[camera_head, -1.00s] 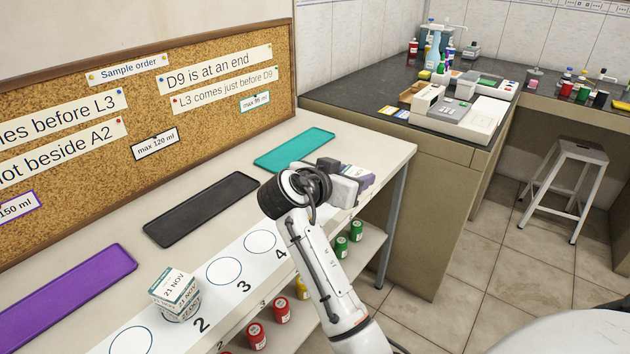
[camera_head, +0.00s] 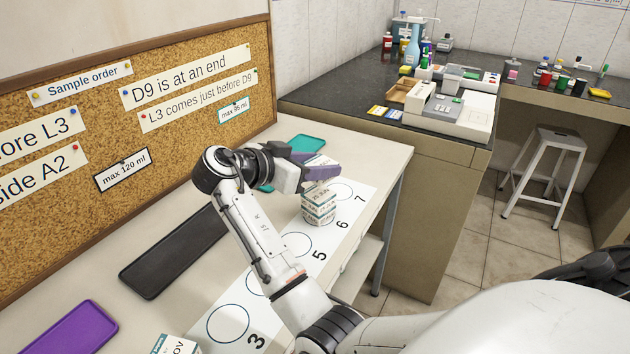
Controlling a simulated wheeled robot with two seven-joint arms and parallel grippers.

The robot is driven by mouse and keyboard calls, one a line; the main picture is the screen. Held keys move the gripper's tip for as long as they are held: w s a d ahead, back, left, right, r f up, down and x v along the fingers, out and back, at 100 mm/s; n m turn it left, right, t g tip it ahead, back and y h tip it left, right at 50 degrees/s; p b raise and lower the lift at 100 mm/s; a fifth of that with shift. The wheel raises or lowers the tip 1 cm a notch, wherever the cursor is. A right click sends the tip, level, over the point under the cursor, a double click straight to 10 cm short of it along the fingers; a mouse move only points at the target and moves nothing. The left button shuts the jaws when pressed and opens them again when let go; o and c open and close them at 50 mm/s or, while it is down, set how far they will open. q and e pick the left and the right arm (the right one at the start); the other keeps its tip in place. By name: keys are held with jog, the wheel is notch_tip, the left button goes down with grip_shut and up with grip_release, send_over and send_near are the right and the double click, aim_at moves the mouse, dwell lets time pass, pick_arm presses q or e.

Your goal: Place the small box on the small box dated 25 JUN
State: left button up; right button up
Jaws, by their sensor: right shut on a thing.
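My right gripper (camera_head: 306,173) is shut on a small box (camera_head: 318,160) with a white and purple surface. It holds this box directly over, or very near the top of, a white small box with teal bands (camera_head: 319,208) on the numbered strip near circle 6. I cannot tell whether the two touch. The print on the lower box is too small to read surely. Another white and teal small box (camera_head: 176,345), its label ending in "OV", is cut off by the bottom edge. My left gripper is not in view.
A black tray (camera_head: 175,250), a purple tray (camera_head: 65,330) and a teal tray (camera_head: 306,142) lie along the cork board (camera_head: 150,120). The numbered circle strip (camera_head: 225,325) runs along the bench front. Circle 7 looks empty.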

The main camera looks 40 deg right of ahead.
aim_at(316, 194)
jog(key=shift+w+f, duration=0.1)
jog(key=shift+f, duration=2)
jog(key=shift+f, duration=0.1)
jog(key=o, duration=1.1)
jog(key=shift+c, duration=0.2)
jog(key=shift+a, duration=0.35)
jog(key=b+v, duration=0.1)
jog(key=v, duration=1)
jog(key=shift+r, duration=0.25)
jog(key=shift+a, duration=0.15)
